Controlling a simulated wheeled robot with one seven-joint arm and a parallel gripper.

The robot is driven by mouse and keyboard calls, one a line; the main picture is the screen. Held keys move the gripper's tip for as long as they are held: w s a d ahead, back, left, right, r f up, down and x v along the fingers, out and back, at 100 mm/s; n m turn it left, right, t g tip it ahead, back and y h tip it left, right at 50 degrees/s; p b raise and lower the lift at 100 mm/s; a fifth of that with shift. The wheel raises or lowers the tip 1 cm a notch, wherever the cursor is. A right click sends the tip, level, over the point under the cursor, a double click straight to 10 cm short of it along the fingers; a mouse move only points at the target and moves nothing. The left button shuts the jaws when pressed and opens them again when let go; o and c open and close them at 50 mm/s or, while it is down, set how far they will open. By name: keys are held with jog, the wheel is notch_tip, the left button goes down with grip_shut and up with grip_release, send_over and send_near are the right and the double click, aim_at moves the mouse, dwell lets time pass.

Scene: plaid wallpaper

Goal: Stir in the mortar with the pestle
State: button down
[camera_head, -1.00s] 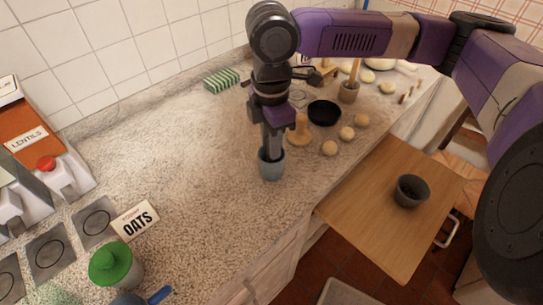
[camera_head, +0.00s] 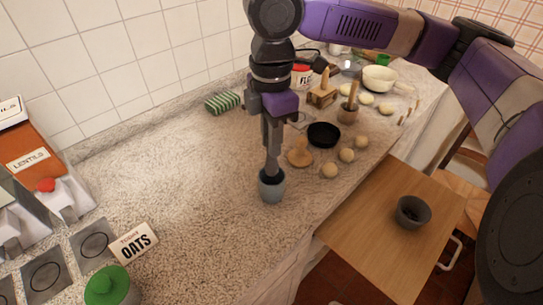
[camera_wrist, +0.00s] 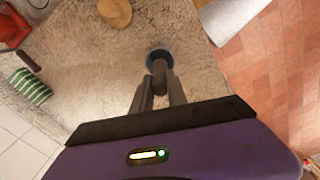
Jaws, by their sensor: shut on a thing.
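A small blue-grey mortar (camera_head: 272,193) stands upright on the speckled counter, and its dark inside shows in the wrist view (camera_wrist: 150,54). My gripper (camera_head: 271,150) points down above it, its fingers close together. In the wrist view the fingers (camera_wrist: 158,88) meet on a short grey piece, which appears to be the pestle (camera_wrist: 158,68). The pestle's lower end is down inside the mortar opening. I cannot tell whether it touches the bottom. The fingers hide most of the pestle.
A black bowl (camera_head: 323,134), a round wooden piece (camera_head: 299,155) and several dough balls lie behind and right. A brown cup (camera_head: 348,113) holds a wooden stick. A dark grey bowl (camera_head: 412,213) stands on a pull-out board (camera_head: 375,240). The counter left of the mortar is clear.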

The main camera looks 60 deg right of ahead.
notch_tip(320, 180, up, 13)
jog(key=shift+f, duration=0.2)
